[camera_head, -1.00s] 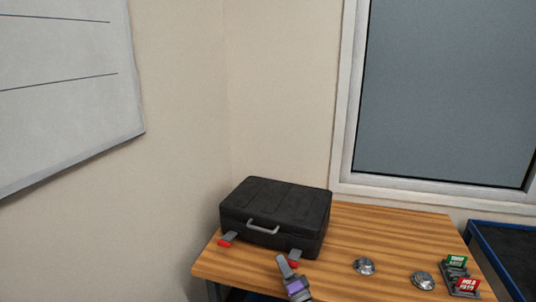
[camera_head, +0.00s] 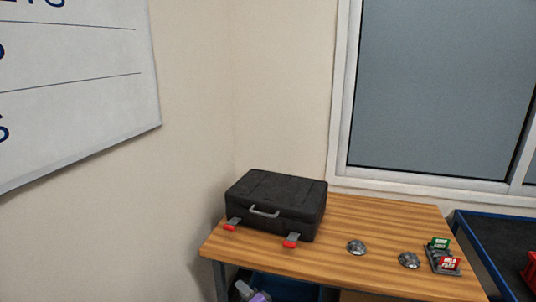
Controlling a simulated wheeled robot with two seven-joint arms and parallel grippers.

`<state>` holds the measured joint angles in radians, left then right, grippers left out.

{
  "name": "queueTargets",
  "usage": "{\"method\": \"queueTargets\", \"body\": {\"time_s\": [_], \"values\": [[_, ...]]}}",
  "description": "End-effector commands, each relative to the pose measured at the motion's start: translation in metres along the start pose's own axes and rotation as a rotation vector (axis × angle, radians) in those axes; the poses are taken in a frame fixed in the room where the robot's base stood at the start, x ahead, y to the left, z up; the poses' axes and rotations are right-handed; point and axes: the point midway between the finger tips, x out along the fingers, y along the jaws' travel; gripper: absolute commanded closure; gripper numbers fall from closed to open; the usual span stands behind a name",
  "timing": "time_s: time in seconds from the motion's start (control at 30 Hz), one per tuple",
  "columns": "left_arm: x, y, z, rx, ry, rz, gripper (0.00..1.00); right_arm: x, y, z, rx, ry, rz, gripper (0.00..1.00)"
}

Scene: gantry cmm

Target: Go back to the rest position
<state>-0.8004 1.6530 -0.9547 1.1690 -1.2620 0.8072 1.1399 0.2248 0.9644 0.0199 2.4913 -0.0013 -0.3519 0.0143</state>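My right gripper is out of view. No held object can be made out.
A closed black case (camera_head: 276,203) with red-tipped latches sits on the table's left part. Two round metal pieces (camera_head: 357,247) and a stand with green and red tags (camera_head: 443,257) lie to its right. A blue-edged dark surface (camera_head: 497,242) is at the right.

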Motion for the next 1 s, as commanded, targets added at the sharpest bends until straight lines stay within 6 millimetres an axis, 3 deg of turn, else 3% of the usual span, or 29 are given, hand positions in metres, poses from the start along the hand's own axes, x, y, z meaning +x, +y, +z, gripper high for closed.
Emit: {"method": "queueTargets", "body": {"time_s": [0.13, 0.27, 0.37, 0.47, 0.5, 0.63, 0.7, 0.8, 1.0], "values": [[0.024, 0.045, 0.086, 0.031, -0.201, 0.197, 0.61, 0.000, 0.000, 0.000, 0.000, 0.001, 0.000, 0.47], [0.018, 0.095, 0.173, 0.034, -0.394, 0.434, 0.61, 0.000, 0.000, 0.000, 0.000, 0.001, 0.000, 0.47], [-0.008, 0.133, 0.236, 0.004, -0.536, 0.640, 0.61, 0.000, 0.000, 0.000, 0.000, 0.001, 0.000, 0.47], [-0.053, 0.167, 0.288, -0.063, -0.666, 0.865, 0.61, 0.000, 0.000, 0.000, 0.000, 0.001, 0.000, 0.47], [-0.076, 0.178, 0.305, -0.105, -0.715, 0.960, 0.61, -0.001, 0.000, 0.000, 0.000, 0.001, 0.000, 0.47], [-0.162, 0.197, 0.334, -0.307, -0.837, 1.256, 0.61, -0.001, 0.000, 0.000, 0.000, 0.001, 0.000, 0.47], [-0.202, 0.194, 0.334, -0.434, -0.872, 1.373, 0.61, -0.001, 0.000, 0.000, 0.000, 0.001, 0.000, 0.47], [-0.245, 0.179, 0.327, -0.609, -0.893, 1.478, 0.61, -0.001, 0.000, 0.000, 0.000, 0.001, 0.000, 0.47], [-0.285, 0.143, 0.319, -0.822, -0.891, 1.528, 0.61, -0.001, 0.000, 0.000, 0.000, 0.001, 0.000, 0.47]]}}
